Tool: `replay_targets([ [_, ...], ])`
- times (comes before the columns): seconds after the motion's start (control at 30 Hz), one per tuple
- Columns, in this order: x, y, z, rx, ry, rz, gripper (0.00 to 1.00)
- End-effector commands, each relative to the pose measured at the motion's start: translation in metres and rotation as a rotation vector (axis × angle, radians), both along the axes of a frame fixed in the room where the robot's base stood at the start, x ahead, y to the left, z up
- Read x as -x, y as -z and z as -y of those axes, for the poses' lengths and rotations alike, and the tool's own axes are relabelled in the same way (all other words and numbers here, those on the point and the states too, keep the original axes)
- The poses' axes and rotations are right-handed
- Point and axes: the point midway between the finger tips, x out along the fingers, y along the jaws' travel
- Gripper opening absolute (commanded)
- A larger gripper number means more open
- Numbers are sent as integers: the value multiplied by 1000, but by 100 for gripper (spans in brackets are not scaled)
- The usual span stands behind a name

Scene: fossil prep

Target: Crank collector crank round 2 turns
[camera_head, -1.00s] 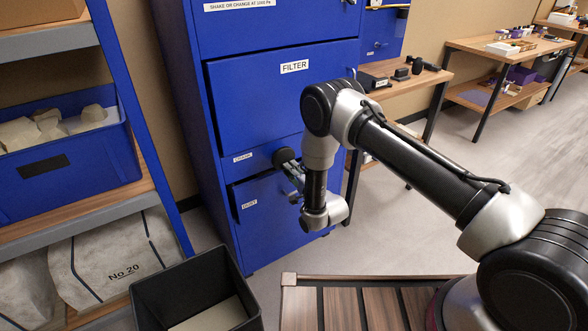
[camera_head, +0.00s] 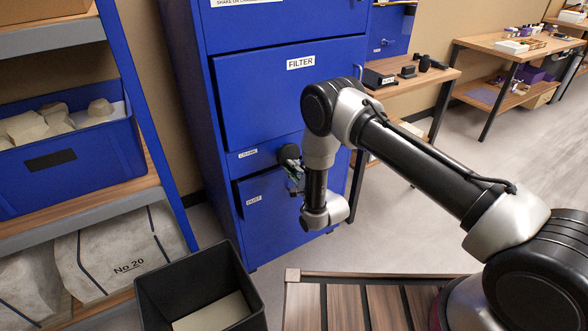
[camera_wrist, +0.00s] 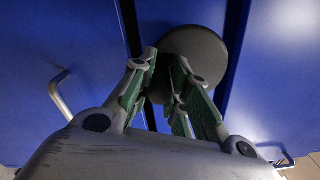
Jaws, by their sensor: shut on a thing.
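The blue dust collector cabinet (camera_head: 262,102) stands at centre, with a strip labelled CRANK between its FILTER door and its DUST drawer. The crank's dark round disc (camera_head: 288,153) shows on that strip. In the wrist view the grey disc (camera_wrist: 194,58) fills the upper middle. My gripper (camera_head: 294,174) is at the crank, partly hidden behind my wrist. In the wrist view my gripper (camera_wrist: 172,88) has its green-padded fingers closed in front of the disc. The handle between the fingers is mostly hidden.
A shelf with a blue bin (camera_head: 70,150) of pale rocks stands at left. A black open box (camera_head: 150,292) is on the floor side in front. A slatted wooden top (camera_head: 345,300) lies below my arm. A workbench (camera_head: 440,75) stands behind at right.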

Motion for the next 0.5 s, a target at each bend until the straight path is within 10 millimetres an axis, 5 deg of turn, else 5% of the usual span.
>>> replay_targets([
  [0.23,2,3,0,6,-2,-7,0],
  [0.27,2,3,0,6,-2,-7,23],
  [0.37,2,3,0,5,-2,-5,41],
  [0.5,1,2,0,4,-1,-4,41],
])
